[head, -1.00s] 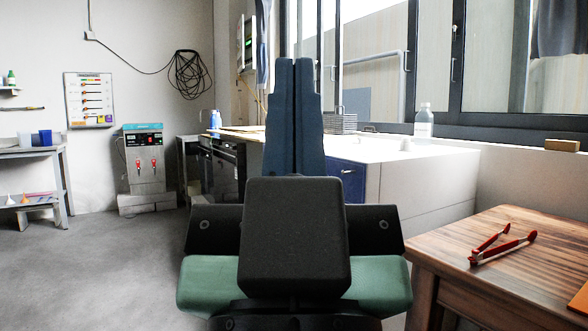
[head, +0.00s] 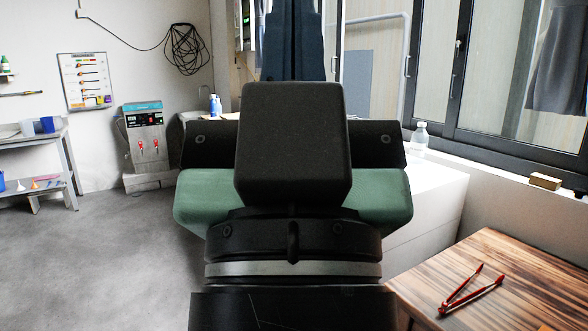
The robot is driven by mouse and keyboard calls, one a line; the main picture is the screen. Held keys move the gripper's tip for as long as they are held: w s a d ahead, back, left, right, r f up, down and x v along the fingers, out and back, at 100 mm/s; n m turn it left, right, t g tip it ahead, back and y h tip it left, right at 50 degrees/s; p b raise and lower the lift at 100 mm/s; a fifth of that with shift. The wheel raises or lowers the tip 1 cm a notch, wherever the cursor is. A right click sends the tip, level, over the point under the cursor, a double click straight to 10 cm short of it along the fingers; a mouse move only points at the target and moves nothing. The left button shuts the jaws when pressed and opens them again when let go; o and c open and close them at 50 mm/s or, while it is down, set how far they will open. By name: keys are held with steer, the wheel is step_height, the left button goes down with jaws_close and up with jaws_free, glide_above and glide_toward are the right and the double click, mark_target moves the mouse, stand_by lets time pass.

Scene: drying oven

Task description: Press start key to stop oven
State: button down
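My arm fills the middle of the head view. Its gripper (head: 292,22) shows as two dark blue fingers side by side with no clear gap, and their tips are cut off by the top edge. Nothing is seen between them. No drying oven or start key can be made out for certain. My arm hides much of the back middle of the room. A boxy device (head: 146,136) with a teal top, a small dark panel and two red handles stands by the left back wall, far from my gripper. I cannot tell that it is the oven.
A wooden table (head: 530,270) with red-handled tongs (head: 470,292) stands at front right. A white bench (head: 437,215) lies under the window, with a clear bottle (head: 420,137) near it. A grey shelf (head: 62,165) stands at left. The floor (head: 130,260) at left is clear.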

step_height(320, 180, up, 18)
steer(key=p, duration=1.4)
steer(key=shift+f+p, duration=0.25)
steer(key=shift+p, duration=0.15)
